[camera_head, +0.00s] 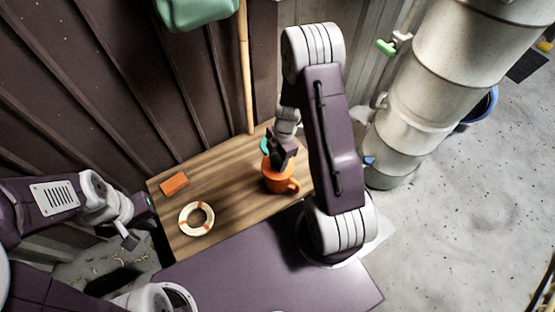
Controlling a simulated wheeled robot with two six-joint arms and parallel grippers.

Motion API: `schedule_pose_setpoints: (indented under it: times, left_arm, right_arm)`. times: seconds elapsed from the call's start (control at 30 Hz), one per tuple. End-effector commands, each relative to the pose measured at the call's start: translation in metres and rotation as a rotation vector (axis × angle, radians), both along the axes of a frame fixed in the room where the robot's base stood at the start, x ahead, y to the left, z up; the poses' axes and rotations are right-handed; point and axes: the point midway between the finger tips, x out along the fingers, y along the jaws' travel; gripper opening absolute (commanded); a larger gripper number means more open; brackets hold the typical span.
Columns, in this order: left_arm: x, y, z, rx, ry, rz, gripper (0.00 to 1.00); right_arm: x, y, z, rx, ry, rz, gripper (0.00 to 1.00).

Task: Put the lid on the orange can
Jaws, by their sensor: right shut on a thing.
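The orange can (280,182), with a handle on its right side, stands upright near the table's back right. My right gripper (279,160) comes down from above and is shut right over the can's top. It hides most of the can's opening. What it holds, likely the lid, is mostly hidden by the jaws. I cannot tell whether the lid touches the rim. My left gripper (140,222) is empty, its fingers apart, off the table's left edge.
A teal round thing (265,146) shows just behind the can. An orange block (174,183) and a cream-and-orange ring (196,218) lie on the left of the wooden table (235,215). A bamboo pole (246,75) leans at the back; a large pale duct (425,90) stands at right.

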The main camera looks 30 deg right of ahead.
Motion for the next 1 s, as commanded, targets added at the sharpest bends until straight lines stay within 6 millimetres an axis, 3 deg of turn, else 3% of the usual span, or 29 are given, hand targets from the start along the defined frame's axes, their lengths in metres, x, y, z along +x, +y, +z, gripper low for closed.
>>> schedule_pose_setpoints:
  times: [1.0]
  left_arm:
    - [0.0, 0.0, -0.0068, 0.0, 0.0, 0.0, 0.0]
  right_arm:
    - [0.0001, 0.0, -0.0008, 0.0, 0.0, 0.0, 0.05]
